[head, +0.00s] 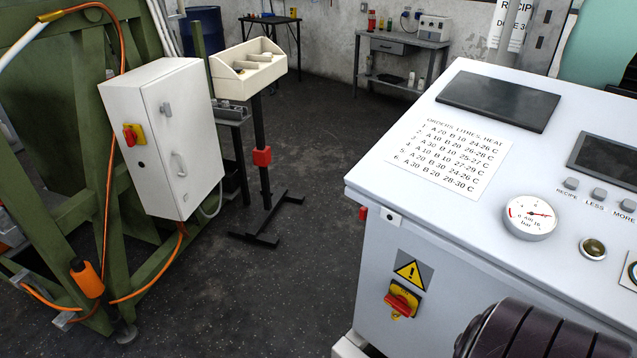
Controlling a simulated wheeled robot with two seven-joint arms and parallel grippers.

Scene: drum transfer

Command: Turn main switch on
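A red rotary switch on a yellow plate (402,299) sits on the front face of the white console (450,290), below a yellow warning triangle (411,272). Its red handle looks tilted, sloping down to the right. A second red and yellow rotary switch (133,134) is on the side of the white wall cabinet (165,140) at the left. No label I can read tells which one is the main switch. Neither of my grippers shows. A dark, ribbed, rounded part of my own arm fills the bottom right and hides some of the console.
The console top carries a printed recipe sheet (451,157), dark screens, a pressure gauge (530,217) and buttons. A green frame (60,120) with orange cables stands at the left. A cream tray stand (248,68) is behind. The floor (300,260) between is mostly clear.

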